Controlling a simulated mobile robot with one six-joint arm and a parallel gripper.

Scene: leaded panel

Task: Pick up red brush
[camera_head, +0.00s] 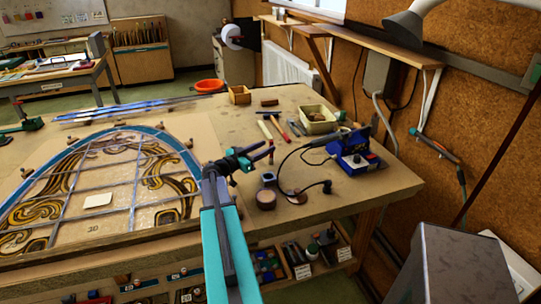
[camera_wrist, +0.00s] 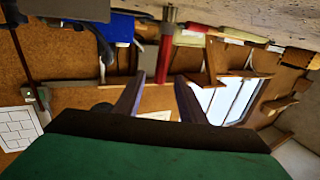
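A slim red handle with a grey upper part, which looks like the red brush (camera_wrist: 164,58), shows in the upside-down wrist view. It lines up with the gap between my fingers. In the head view a small bit of red (camera_head: 271,156) shows by the fingertips, above a small dark blue cup (camera_head: 268,181); whether it stands in the cup I cannot tell. My gripper (camera_head: 262,152) is over the bench, right of the leaded panel (camera_head: 98,199). In the wrist view my gripper (camera_wrist: 160,80) is open, its two fingers apart with nothing held between them.
A blue soldering station (camera_head: 354,160) stands to the right. A round brown block (camera_head: 266,199) lies near the front edge. A pale handled tool (camera_head: 264,129), a red handled tool (camera_head: 280,128) and a cream tray (camera_head: 318,120) are behind. The bench right of the station is bare.

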